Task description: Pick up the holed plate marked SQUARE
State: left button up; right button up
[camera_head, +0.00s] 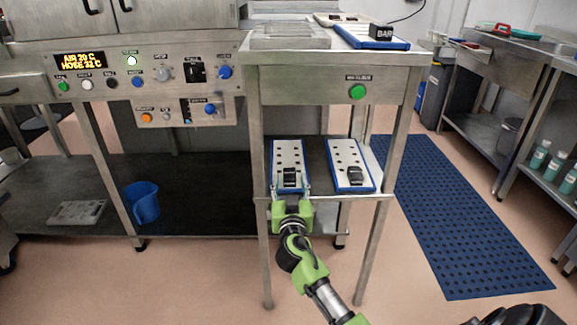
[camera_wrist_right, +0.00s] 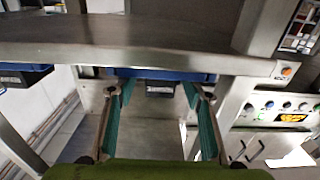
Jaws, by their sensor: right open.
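Two white holed plates with blue edges lie side by side on the stand's lower shelf in the head view: a left plate (camera_head: 288,155) and a right plate (camera_head: 344,158). Each carries a black label block near its front; I cannot read either marking. My right gripper (camera_head: 290,188) is open at the front end of the left plate, its fingers either side of the label block. In the right wrist view, the blue plate edge (camera_wrist_right: 160,74) and dark label block (camera_wrist_right: 160,89) show between the open teal fingers (camera_wrist_right: 158,98). My left gripper is not in view.
A third blue-edged plate (camera_head: 365,36) with a block reading BAR lies on the stand's top (camera_head: 300,58). The front rail (camera_head: 345,197) runs close by my right gripper. A blue jug (camera_head: 143,202) stands on the left lower shelf. A blue mat (camera_head: 450,230) covers floor at right.

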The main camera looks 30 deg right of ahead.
aim_at(289, 172)
jog(key=x, duration=0.4)
jog(key=shift+w+d, duration=0.15)
jog(key=shift+w, duration=0.2)
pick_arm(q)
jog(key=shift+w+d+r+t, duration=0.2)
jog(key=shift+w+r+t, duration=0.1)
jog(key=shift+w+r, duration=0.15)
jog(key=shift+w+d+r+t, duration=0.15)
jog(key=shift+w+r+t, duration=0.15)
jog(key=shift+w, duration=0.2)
pick_arm(e)
grip_shut()
jog(key=shift+r, duration=0.1)
